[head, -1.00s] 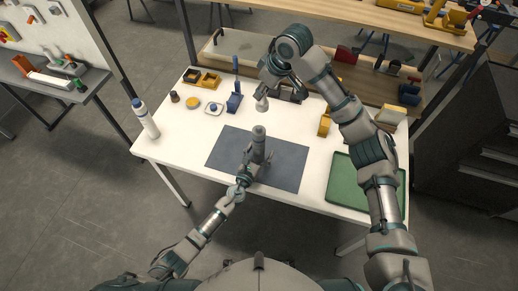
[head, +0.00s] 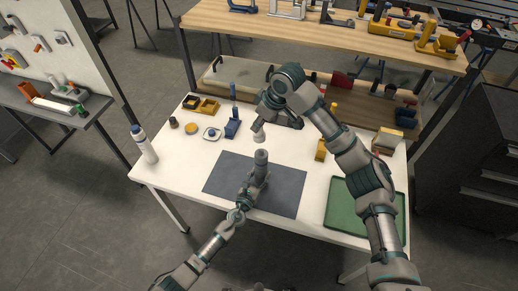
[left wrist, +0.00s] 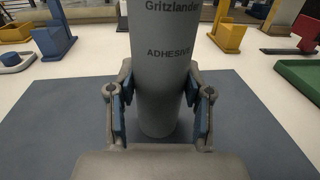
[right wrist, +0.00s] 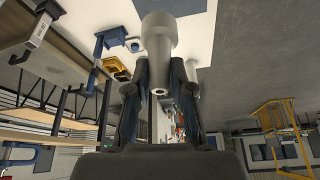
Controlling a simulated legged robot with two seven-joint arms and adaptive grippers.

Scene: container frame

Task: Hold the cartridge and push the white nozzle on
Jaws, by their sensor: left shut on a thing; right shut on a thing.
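The grey cartridge (head: 261,160) stands upright above the dark mat (head: 290,190). My left gripper (head: 255,184) is shut around its lower part. In the left wrist view the cartridge (left wrist: 160,75) shows the word ADHESIVE between both fingers (left wrist: 160,112). My right gripper (head: 261,126) is shut on the white nozzle (head: 259,138), which hangs just above the cartridge's top with a small gap. In the right wrist view the nozzle (right wrist: 159,45) sits between the fingers (right wrist: 160,75), its narrow opening towards the camera. The cartridge's top is hidden in the left wrist view.
A green tray (head: 345,208) lies at the right front of the white table. A blue stand (head: 232,128), a yellow stand (head: 320,151) and a white bottle (head: 144,145) stand around the mat. A wooden shelf (head: 330,38) runs behind the table.

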